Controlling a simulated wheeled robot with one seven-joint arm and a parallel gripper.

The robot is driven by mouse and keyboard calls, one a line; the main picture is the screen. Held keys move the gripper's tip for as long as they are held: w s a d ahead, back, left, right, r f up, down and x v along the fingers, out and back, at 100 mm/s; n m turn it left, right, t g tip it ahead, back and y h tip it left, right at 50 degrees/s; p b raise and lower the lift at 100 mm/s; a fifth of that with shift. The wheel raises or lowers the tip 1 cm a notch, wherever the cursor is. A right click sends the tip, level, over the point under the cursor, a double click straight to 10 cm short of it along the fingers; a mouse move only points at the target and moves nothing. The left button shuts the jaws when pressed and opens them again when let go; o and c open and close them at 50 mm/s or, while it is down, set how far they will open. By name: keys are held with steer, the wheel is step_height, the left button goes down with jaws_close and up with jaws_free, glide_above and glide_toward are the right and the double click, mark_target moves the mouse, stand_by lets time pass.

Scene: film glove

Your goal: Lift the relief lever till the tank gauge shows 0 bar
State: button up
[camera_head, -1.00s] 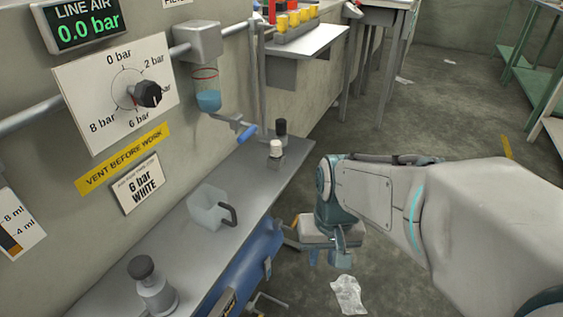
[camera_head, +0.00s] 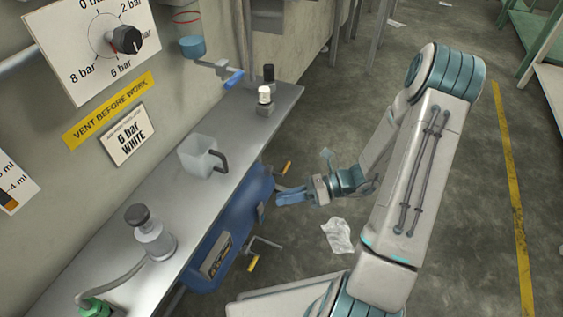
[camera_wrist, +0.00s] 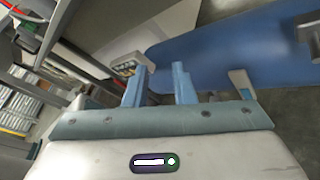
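The blue tank (camera_head: 219,238) lies under the bench, and it also shows in the wrist view (camera_wrist: 225,42). A small lever with an orange handle (camera_head: 286,167) sticks out at the tank's far end. Another crank-like handle with a yellow grip (camera_head: 253,263) sticks out near the tank's front side. I cannot tell for sure which is the relief lever. No tank gauge face is readable. My gripper (camera_head: 292,197) is beside the tank's far end, a little below the orange handle. In the wrist view its blue fingers (camera_wrist: 159,87) are apart with nothing held between them.
A dial (camera_head: 105,42) hangs on the wall.

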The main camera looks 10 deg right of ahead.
steer(key=w+d+f+m+t+y, duration=0.1)
steer(key=w+d+f+m+t, duration=0.3)
steer(key=m+t, duration=0.45)
steer(key=m+t+h, duration=0.6)
steer(key=m+t, duration=0.2)
steer(key=m, duration=0.7)
glide_toward(285, 166)
steer(key=shift+n, duration=0.35)
steer(key=b+x, duration=0.1)
steer(key=x, duration=0.2)
steer(key=b+x, duration=0.1)
steer(key=x, duration=0.3)
steer(key=f+b+x, duration=0.1)
steer(key=b+x, duration=0.1)
steer(key=x, duration=0.1)
steer(key=shift+w, duration=0.35)
steer(key=shift+w+a+r, duration=0.3)
steer(key=shift+w, duration=0.3)
jaws_close()
